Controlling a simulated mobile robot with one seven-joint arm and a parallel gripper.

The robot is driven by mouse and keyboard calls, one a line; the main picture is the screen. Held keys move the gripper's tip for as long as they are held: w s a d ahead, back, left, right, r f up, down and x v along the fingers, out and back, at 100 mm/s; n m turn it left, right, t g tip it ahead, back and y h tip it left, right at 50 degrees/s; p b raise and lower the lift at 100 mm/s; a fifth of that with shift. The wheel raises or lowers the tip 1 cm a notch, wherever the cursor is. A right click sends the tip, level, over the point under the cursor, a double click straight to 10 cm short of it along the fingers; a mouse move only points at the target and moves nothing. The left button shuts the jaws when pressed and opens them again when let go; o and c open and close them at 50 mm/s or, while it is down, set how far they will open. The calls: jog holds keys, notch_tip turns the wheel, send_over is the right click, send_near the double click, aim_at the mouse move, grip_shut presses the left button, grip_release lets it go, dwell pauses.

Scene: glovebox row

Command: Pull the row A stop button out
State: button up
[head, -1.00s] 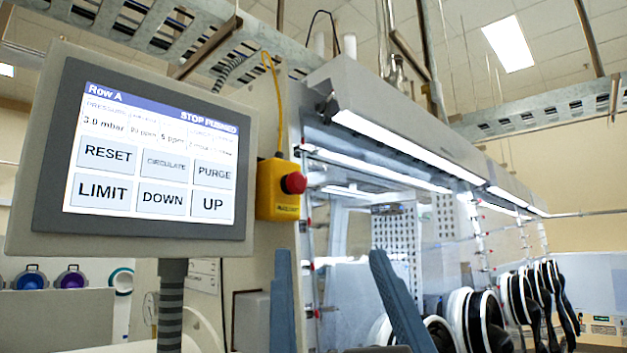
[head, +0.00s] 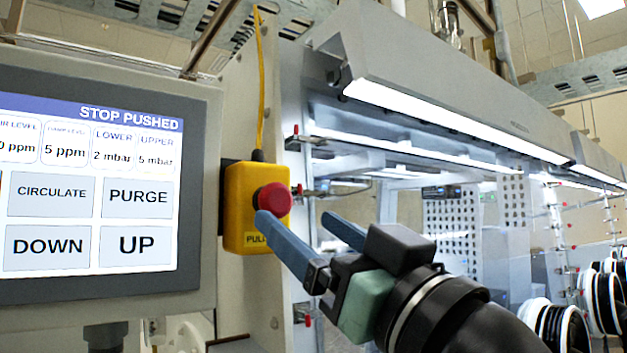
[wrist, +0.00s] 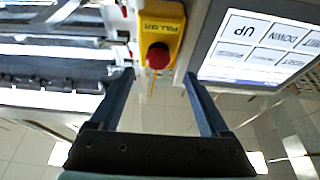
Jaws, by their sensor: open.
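The red stop button (head: 274,198) sits on a yellow box (head: 240,225) fixed beside the control screen. The screen (head: 95,185) reads STOP PUSHED. My gripper (head: 300,222) is open, its two blue fingers pointing toward the box. In the head view the near fingertip overlaps the lower edge of the button; I cannot tell whether they touch. In the wrist view the button (wrist: 158,55) shows ahead of the fingers (wrist: 160,75), roughly centred between them, with nothing in the jaws. The yellow box there (wrist: 160,22) appears upside down.
A yellow cable (head: 258,80) runs up from the box. The glovebox window frame and lit hood (head: 450,115) extend to the right of the box. Black-and-white glove ports (head: 560,325) line the lower right.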

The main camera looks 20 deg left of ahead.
aim_at(280, 203)
jog(key=p+x, duration=0.2)
jog(key=x, duration=0.4)
jog(key=shift+w+r+p, duration=0.1)
jog(key=shift+w+p, duration=0.15)
jog(key=shift+p, duration=0.1)
jog(key=shift+c, duration=0.2)
grip_shut()
